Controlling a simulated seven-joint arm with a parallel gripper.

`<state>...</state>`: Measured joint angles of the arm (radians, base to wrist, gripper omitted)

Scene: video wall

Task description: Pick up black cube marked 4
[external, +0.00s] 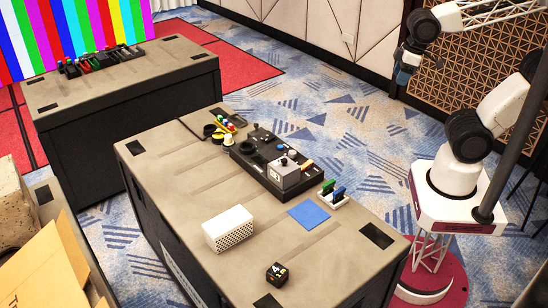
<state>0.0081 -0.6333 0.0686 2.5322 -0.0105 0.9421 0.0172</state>
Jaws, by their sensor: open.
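A small black cube (278,275) with a light mark like a 4 on its faces sits upright on the beige-topped table (190,200), near its front corner. My gripper (402,77) hangs high at the upper right, above and beyond the table, far from the cube. It is small and dark here. It is open and apart from everything on the table.
A white perforated box (229,230) stands left of a blue square (309,214). Beyond are a small rack (333,195) with blue and green items, a black console (272,170) and several small coloured items. Table around the cube is clear. Another table (125,90) stands behind.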

